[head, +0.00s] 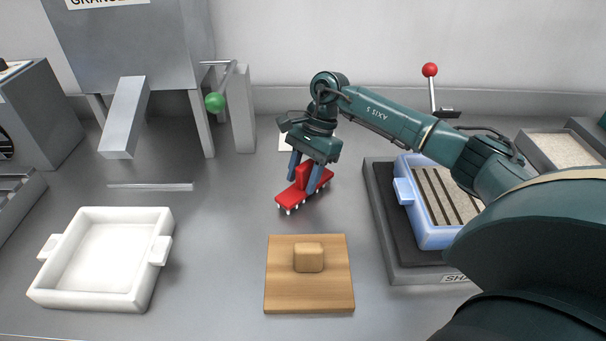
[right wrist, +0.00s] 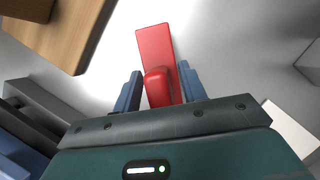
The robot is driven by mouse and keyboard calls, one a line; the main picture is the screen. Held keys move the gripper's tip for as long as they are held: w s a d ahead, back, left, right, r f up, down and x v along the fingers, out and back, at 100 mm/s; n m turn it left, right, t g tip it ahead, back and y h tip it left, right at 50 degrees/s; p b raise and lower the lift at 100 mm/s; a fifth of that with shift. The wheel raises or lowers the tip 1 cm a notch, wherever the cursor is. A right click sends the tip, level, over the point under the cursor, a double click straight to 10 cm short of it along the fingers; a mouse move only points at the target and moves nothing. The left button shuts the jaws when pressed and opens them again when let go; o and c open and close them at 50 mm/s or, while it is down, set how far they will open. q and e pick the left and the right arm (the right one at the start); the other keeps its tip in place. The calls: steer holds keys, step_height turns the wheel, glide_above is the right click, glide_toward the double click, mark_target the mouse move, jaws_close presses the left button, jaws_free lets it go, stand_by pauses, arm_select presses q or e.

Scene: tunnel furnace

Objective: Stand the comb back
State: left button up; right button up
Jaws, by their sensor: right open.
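The red comb (head: 290,197) is on the grey bench, its bar level and its short pale teeth pointing down, set slantwise behind the wooden board. In the right wrist view the comb (right wrist: 155,45) shows its flat red top and a raised block handle. My right gripper (head: 305,178) is open, with its blue fingers on either side of that handle. In the right wrist view the right gripper (right wrist: 159,90) shows small gaps beside the handle. Whether the teeth touch the bench is hard to tell. My left gripper is out of view.
A wooden board (head: 280,295) with a block knob lies in front. A blue tray (head: 435,239) with grooved grey filling sits on a dark base at right. A white tray (head: 60,289) is at left. A white square (head: 286,143) lies behind the gripper. A green-knobbed lever (head: 215,102) stands back left.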

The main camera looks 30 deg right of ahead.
steer(key=shift+r, duration=0.1)
steer(key=shift+r+p, duration=0.25)
steer(key=shift+p, duration=0.1)
steer(key=b+v, duration=0.1)
steer(key=v, duration=1)
steer(key=shift+d+r, duration=0.25)
steer(key=shift+r, duration=0.05)
steer(key=shift+w, duration=0.1)
